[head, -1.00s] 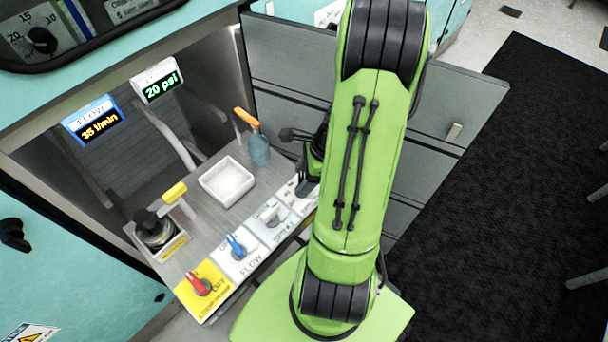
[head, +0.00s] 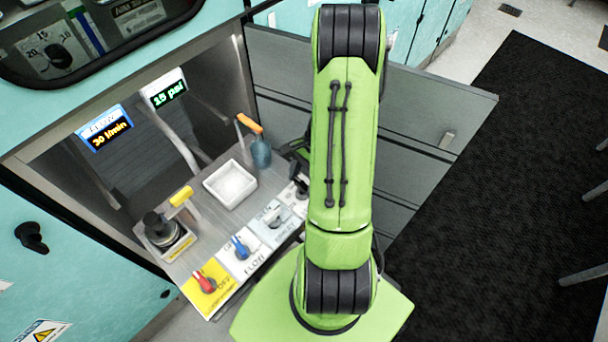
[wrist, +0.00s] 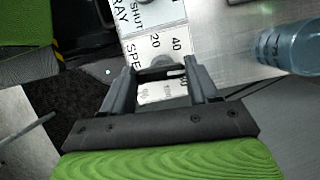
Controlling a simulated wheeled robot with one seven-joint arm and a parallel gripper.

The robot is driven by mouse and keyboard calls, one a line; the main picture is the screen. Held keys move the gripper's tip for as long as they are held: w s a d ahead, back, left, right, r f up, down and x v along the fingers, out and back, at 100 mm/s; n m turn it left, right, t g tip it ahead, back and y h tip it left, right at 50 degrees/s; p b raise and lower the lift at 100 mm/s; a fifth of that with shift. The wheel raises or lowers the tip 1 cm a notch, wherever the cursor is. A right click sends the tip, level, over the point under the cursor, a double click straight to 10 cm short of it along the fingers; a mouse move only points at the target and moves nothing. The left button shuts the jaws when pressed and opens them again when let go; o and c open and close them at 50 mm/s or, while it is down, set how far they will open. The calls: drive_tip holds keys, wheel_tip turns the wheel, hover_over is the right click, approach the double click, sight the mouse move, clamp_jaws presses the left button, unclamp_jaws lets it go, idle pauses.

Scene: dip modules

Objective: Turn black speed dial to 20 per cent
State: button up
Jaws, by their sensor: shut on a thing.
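The black speed dial (wrist: 160,72) sits on a white plate in the wrist view, with the printed numbers 20 and 40 beside it and part of the word "SPE". My gripper (wrist: 157,78) is shut on the dial, one finger on each side. The fingers cover much of the dial, and I cannot tell which number its pointer meets. In the head view my green arm hides most of the gripper and the dial.
Red (head: 205,282), blue (head: 240,247) and grey-white (head: 273,216) knobs line the panel. Behind them are a white tray (head: 230,184), a blue bottle (head: 261,153) and a yellow-handled device (head: 163,230). The displays (head: 105,127) read 30 l/min and 15 psi (head: 165,88).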

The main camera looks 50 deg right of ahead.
drive_tip(key=n+g, duration=0.1)
drive_tip(key=n, duration=0.1)
drive_tip(key=n+p, duration=0.1)
drive_tip(key=n, duration=0.1)
drive_tip(key=shift+w+n+g, duration=0.15)
drive_tip(key=shift+n+g, duration=0.15)
drive_tip(key=shift+g, duration=0.1)
drive_tip(key=n+g+h, duration=0.1)
drive_tip(key=n, duration=0.3)
drive_tip(key=shift+w+a+n+p, duration=0.1)
drive_tip(key=shift+n+p, duration=0.2)
drive_tip(key=shift+p, duration=0.1)
drive_tip(key=n+h, duration=0.1)
drive_tip(key=n, duration=0.1)
drive_tip(key=n+g, duration=0.1)
drive_tip(key=n, duration=0.1)
drive_tip(key=shift+a+n+h, duration=0.1)
drive_tip(key=shift+n+h, duration=0.2)
drive_tip(key=shift+h, duration=0.1)
drive_tip(key=n+h, duration=0.1)
drive_tip(key=n, duration=0.1)
drive_tip(key=n+p, duration=0.1)
drive_tip(key=n, duration=0.1)
drive_tip(key=shift+w+a+n+g+h, duration=0.1)
drive_tip(key=shift+n+g+h, duration=0.2)
drive_tip(key=shift+g+h, duration=0.1)
drive_tip(key=shift+n, duration=0.3)
drive_tip(key=o, duration=1.1)
drive_tip(key=shift+c, duration=0.2)
